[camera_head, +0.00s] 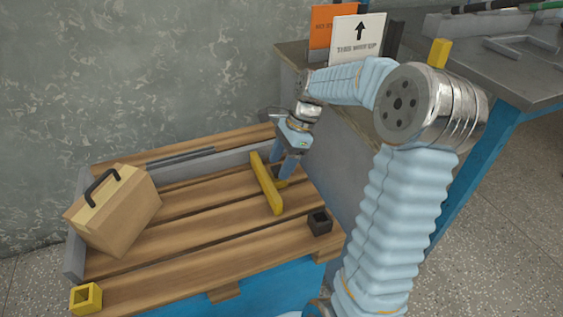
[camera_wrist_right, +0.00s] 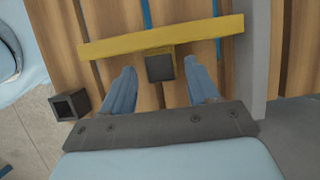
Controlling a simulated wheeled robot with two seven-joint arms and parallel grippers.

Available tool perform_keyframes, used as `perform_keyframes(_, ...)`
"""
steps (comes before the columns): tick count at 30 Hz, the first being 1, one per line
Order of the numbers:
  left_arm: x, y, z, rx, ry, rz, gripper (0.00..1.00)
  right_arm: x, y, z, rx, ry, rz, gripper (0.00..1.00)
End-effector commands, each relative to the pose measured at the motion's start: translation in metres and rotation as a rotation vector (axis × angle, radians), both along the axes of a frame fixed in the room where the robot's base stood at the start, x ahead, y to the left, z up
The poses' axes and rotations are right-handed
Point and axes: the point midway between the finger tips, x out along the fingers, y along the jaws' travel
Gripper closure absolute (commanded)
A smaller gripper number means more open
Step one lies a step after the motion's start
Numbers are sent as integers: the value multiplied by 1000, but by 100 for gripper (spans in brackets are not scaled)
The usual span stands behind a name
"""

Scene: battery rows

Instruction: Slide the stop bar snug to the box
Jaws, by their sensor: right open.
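The stop bar (camera_head: 266,185) is a yellow bar lying across the slats of a wooden pallet, right of the middle. The wrist view shows the bar (camera_wrist_right: 110,46) with a dark block-shaped grip (camera_wrist_right: 160,67) on its near side. The box (camera_head: 128,222) is brown cardboard with a black handle, at the pallet's left end, well apart from the bar. My right gripper (camera_head: 284,172) is open beside the bar, on its right. In the wrist view its fingertips (camera_wrist_right: 160,64) stand either side of the grip, with gaps showing. My left gripper is out of view.
Grey rails (camera_head: 232,161) edge the pallet at the back and left. A black square socket (camera_head: 319,222) stands at its right corner, a yellow one (camera_head: 86,298) at the front left. A grey workbench (camera_head: 520,75) is at right. The slats between box and bar are clear.

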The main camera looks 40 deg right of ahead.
Motion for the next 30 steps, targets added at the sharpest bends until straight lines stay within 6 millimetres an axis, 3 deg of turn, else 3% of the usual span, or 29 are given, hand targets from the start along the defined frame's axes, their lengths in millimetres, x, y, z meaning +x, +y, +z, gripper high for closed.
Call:
perform_keyframes(6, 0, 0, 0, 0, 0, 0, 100, 0, 0, 0, 0, 0, 0, 40)
perform_keyframes(18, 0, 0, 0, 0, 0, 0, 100, 0, 0, 0, 0, 0, 0, 100)
perform_keyframes(26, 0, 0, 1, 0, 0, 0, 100, 1, 2, 1, 0, 0, 1, 100)
perform_keyframes(30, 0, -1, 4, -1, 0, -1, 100, 4, 14, 2, 1, -1, 4, 100)
